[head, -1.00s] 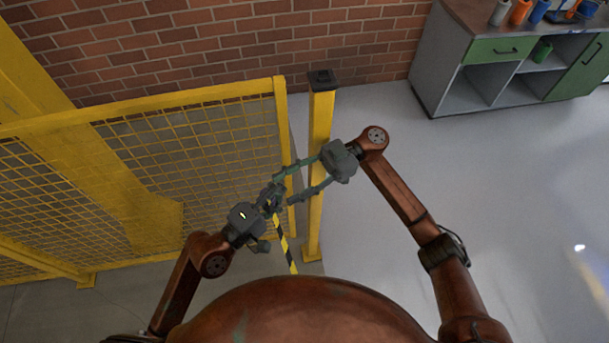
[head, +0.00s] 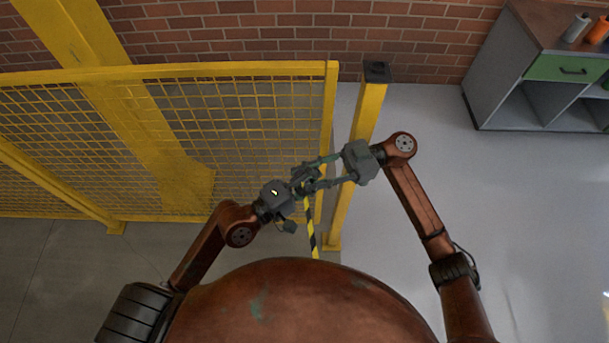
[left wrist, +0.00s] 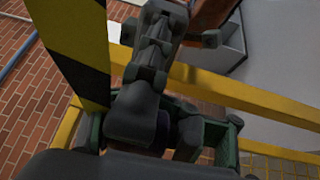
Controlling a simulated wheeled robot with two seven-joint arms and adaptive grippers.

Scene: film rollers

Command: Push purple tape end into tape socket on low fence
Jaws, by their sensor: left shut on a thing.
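In the head view my left gripper (head: 300,186) is shut on the upper end of a yellow-and-black striped tape (head: 312,232), which hangs down below it. The tape also shows large at the left of the left wrist view (left wrist: 80,50). The purple tape end is hidden between the fingers. My right gripper (head: 306,178) has its fingers apart, close around the left gripper's fingertips, and they partly cover each other. Both are in front of the low fence's (head: 230,120) right end post (head: 331,110). I cannot make out the tape socket.
A separate yellow post (head: 368,110) with a black cap stands right of the fence, behind my right gripper. A brick wall (head: 420,40) is at the back. A grey workbench (head: 495,80) with a green drawer stands at the back right. Grey floor (head: 520,220) is clear at the right.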

